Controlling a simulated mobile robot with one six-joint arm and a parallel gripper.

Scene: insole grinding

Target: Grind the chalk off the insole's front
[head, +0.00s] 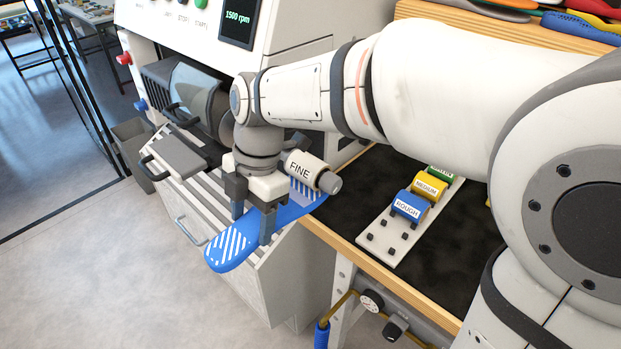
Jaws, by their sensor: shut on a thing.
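My gripper (252,216) is shut on the blue insole (286,214), gripping it around its middle. White chalk stripes (230,244) cover the insole's near left end. More white stripes show at its far right end, close to the grinding roller (301,168). The roller is white with a grey tip and reads FINE. The insole's right end lies just below and beside the roller; I cannot tell whether they touch. The grinding machine (285,48) stands behind, and its display (239,20) reads 1500 rpm. My wrist hides part of the machine and roller mount.
A pale rack (383,245) on the dark bench top (349,192) holds blue ROUGH, yellow MEDIUM and green sleeves, with an empty front place. Several colored insoles (579,27) lie on a shelf at top right. A grey bin (134,135) stands left of the machine.

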